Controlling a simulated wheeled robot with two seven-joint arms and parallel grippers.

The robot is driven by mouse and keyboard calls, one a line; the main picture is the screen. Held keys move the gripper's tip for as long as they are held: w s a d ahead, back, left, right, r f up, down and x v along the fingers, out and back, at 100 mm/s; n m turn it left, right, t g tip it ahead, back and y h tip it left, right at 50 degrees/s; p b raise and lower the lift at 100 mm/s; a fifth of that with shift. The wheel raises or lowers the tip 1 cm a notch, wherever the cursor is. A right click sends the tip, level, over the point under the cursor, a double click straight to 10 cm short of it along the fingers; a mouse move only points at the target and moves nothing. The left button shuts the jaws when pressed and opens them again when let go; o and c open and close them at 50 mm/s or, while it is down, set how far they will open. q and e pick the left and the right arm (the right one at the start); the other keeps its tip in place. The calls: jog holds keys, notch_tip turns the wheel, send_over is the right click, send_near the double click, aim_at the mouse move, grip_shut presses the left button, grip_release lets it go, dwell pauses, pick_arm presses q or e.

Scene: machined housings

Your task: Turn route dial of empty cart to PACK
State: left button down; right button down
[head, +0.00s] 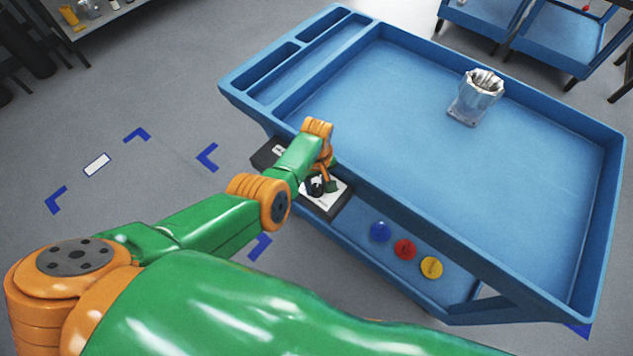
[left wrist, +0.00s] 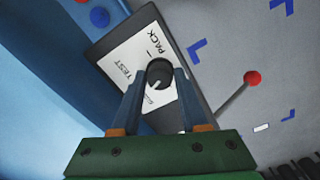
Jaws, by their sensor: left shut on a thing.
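The blue cart (head: 612,200) stands in front of me with a dark-framed dial panel (head: 325,208) on its near side. In the left wrist view the panel's white plate (left wrist: 127,56) reads TEST and PACK, with a third label partly hidden by a finger. The round black dial (left wrist: 160,71) sits in the plate, with a pale mark on its near side; I cannot tell exactly which label it points to. My left gripper (left wrist: 160,80) is shut on the dial, one finger on each side. It also shows in the head view (head: 318,184). My right gripper is out of view.
A silver housing (head: 474,103) stands in this cart's tray, so the tray is not empty. Blue (head: 380,232), red (head: 405,249) and yellow (head: 431,267) discs are below its near edge. A red-tipped rod (left wrist: 253,77) stands beside the panel. More blue carts (head: 560,45) are behind.

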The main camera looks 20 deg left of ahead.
aim_at(316, 188)
pick_arm(q)
jog(key=m, duration=0.5)
jog(key=shift+m, duration=0.3)
jog(key=m, duration=0.5)
jog(key=shift+s+f+p, duration=0.1)
jog(key=shift+p, duration=0.3)
jog(key=m, duration=0.5)
jog(key=shift+m, duration=0.4)
jog(key=m, duration=0.5)
jog(key=shift+m, duration=0.3)
jog(key=shift+c, duration=2.2)
grip_release()
notch_tip(316, 188, up, 7)
jog(key=p, duration=0.6)
jog(key=shift+r, duration=0.2)
jog(key=shift+f, duration=0.1)
